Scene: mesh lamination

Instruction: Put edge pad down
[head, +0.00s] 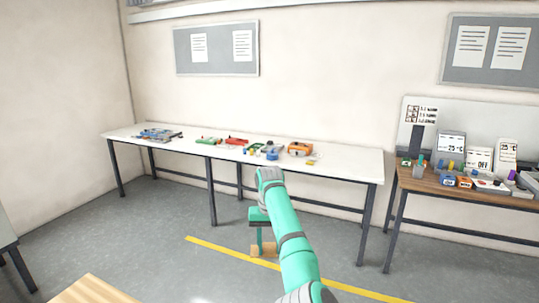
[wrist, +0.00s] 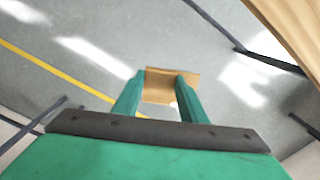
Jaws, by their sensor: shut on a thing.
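The edge pad (wrist: 158,88) is a small tan-brown, roughly rectangular piece. It sits between the two teal fingers of my gripper (wrist: 161,80) in the wrist view, and the gripper is shut on it. In the head view the pad (head: 257,251) shows at the lower end of my gripper (head: 263,246), over the grey floor in front of the long white table. The pad's sides are partly hidden by the fingers. It is held in the air, clear of any table top.
A wooden surface (head: 90,291) is at the bottom left, and its edge (wrist: 292,22) fills the wrist view's top right corner. The white table (head: 345,167) holds several tools and coloured items. A brown bench (head: 420,181) with small devices stands at the right. A yellow line (head: 215,249) crosses the floor.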

